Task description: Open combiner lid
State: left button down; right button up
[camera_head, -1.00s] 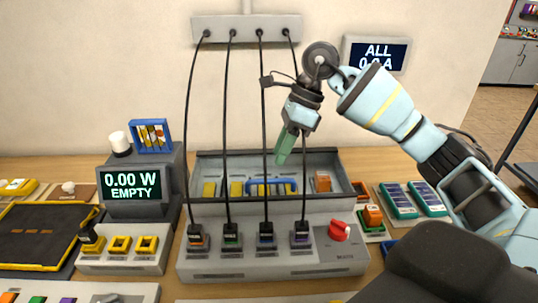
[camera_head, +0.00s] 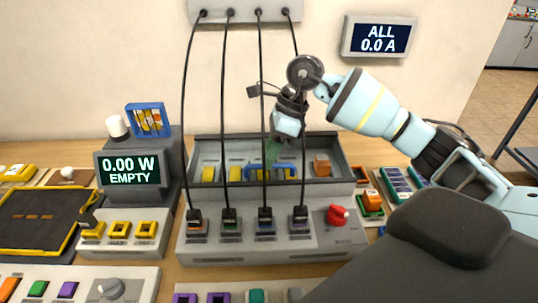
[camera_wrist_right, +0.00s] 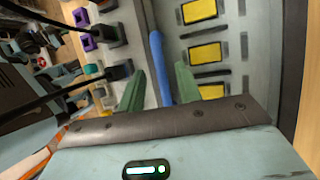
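The combiner (camera_head: 340,245) is a grey box in the middle of the table. Its upper part is a dark-framed panel (camera_head: 325,187) with several yellow blocks and an orange block showing in it. A blue bar handle (camera_head: 288,169) runs along this panel; it also shows in the right wrist view (camera_wrist_right: 157,50). My right gripper (camera_head: 270,154) is just above the handle, pointing down. In the right wrist view its green fingers (camera_wrist_right: 160,88) are apart, one on each side of the blue bar; contact cannot be told. My left gripper is not in view.
Several black cables (camera_head: 226,110) hang from the wall strip to the combiner front, close to my right gripper. A red knob (camera_head: 337,214) sits at front right. A meter (camera_head: 130,170) reading 0.00 W EMPTY stands left. A wall display (camera_head: 380,37) reads ALL 0.0 A.

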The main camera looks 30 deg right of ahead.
jog(key=shift+a+f, duration=0.2)
jog(key=shift+f, duration=0.25)
grip_shut()
jog(key=shift+w, duration=0.1)
